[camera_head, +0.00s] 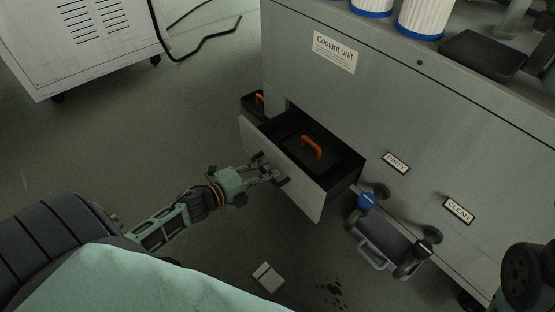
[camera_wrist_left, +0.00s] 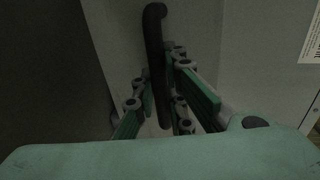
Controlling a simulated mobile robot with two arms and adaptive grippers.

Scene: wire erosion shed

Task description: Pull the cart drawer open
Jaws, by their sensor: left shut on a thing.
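The cart drawer (camera_head: 285,178) stands pulled out from the grey cabinet labelled "Coolant unit" (camera_head: 390,97). Inside the drawer lies a dark case with an orange handle (camera_head: 312,147). My left gripper (camera_head: 272,174) is at the drawer's front panel. In the left wrist view, a dark bar handle (camera_wrist_left: 156,60) runs up between the fingers of my left gripper (camera_wrist_left: 162,100), which is shut on it. The handle is mostly hidden by the fingers in the head view. My right gripper does not show.
Another dark box with an orange handle (camera_head: 259,97) shows beyond the drawer. A small white box (camera_head: 267,278) lies on the floor.

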